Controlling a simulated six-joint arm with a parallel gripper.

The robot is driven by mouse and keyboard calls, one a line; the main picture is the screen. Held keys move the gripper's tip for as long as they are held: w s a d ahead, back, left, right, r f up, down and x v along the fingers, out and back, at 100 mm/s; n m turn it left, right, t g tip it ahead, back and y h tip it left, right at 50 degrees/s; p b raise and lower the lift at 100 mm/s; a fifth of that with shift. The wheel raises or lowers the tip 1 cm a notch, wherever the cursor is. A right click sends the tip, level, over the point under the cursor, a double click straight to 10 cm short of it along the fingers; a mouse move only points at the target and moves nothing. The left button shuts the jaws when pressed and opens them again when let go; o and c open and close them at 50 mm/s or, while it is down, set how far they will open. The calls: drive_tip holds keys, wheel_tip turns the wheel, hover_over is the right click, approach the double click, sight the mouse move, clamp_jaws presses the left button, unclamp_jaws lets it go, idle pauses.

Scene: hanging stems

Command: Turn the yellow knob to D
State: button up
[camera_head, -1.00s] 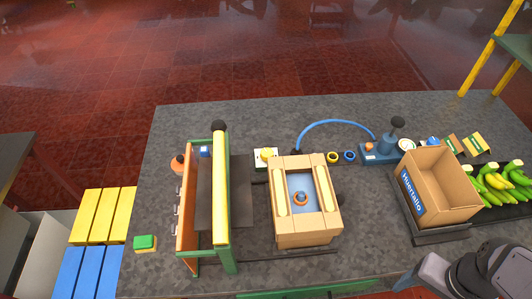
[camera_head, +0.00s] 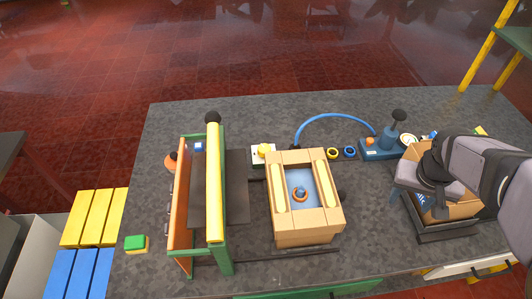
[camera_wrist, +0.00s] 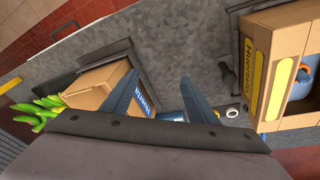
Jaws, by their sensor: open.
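The yellow knob (camera_head: 264,150) sits on a small white plate (camera_head: 257,160) on the grey table, behind the cardboard box with the blue inside. Its letter marks are too small to read, so its setting cannot be told. I cannot make out the knob in the wrist view. My gripper (camera_head: 412,182) is at the right, above the open cardboard box, well apart from the knob. In the wrist view my gripper (camera_wrist: 160,92) shows two spread fingers with nothing between them.
The open cardboard box (camera_head: 465,211) stands at right under my arm. A blue pump-like device (camera_head: 384,146) with a hose and two rings (camera_head: 341,153) lie right of the knob. A green frame with a yellow bar (camera_head: 214,185) stands left.

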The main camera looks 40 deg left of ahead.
drive_tip(key=w+a+n+t+b, duration=0.15)
drive_tip(key=w+a, duration=0.35)
drive_tip(key=a, duration=0.6)
drive_tip(key=n+g+y, duration=0.1)
drive_tip(key=n+y, duration=0.2)
drive_tip(key=n, duration=0.2)
approach(264, 149)
drive_tip(key=f, duration=0.1)
drive_tip(key=shift+w+p+x, duration=0.2)
drive_tip(key=shift+p+x, duration=1.6)
drive_tip(key=shift+x, duration=2.1)
drive_tip(key=shift+a+m, duration=0.1)
drive_tip(key=shift+m, duration=0.15)
drive_tip(key=c, duration=1)
